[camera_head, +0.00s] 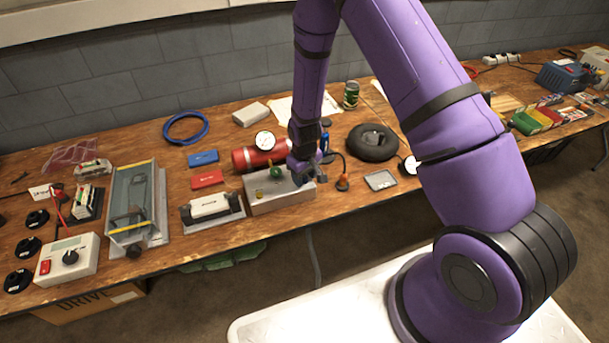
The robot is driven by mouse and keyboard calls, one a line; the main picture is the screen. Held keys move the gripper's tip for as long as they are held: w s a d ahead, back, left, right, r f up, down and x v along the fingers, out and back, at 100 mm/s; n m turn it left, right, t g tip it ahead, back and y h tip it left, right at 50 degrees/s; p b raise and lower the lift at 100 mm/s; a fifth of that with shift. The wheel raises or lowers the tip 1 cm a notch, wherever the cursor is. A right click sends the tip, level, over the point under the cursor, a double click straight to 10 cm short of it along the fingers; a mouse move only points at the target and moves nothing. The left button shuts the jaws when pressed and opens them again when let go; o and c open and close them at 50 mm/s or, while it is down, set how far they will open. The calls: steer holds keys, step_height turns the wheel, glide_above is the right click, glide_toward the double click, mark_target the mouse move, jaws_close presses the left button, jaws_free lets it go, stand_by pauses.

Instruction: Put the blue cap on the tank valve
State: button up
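A red tank (243,158) lies on the wooden workbench, with a round white gauge (265,140) above it. Its right end, where a valve could be, is hidden behind my arm. My gripper (304,177) is low over the right part of a pale box (268,196), just right of a green knob (276,172). Its fingers are dark and small, so I cannot tell whether they are open or shut. A small upright blue piece (324,143) shows just right of my wrist. I cannot tell whether it is the blue cap or part of something else.
A black ring-shaped tire (373,142) and an orange-based piece (342,183) with a cable are to the right. A grey flat tray (380,180) lies near the front edge. Red and blue boxes (207,179) and a white device (211,206) are to the left.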

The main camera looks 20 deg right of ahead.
steer(key=shift+r, duration=0.15)
step_height(320, 180, up, 10)
steer(key=shift+r, duration=0.25)
stand_by(0.5)
stand_by(0.6)
step_height(320, 180, up, 15)
steer(key=m+t, duration=0.1)
glide_above(305, 176)
steer(key=s+d, duration=0.2)
steer(key=s, duration=0.1)
steer(key=s+d+r+t, duration=0.15)
steer(key=s+r, duration=0.35)
steer(key=r, duration=0.5)
steer(key=s+d+r+m+t, duration=0.1)
steer(key=s+r, duration=0.5)
steer(key=s, duration=0.4)
steer(key=s+d+r+m+t, duration=0.1)
steer(key=s+d+r, duration=0.1)
steer(key=s+r, duration=0.5)
steer(key=s, duration=0.3)
steer(key=shift+s+m+t, duration=0.3)
steer(key=shift+s+t, duration=0.05)
steer(key=shift+s, duration=0.05)
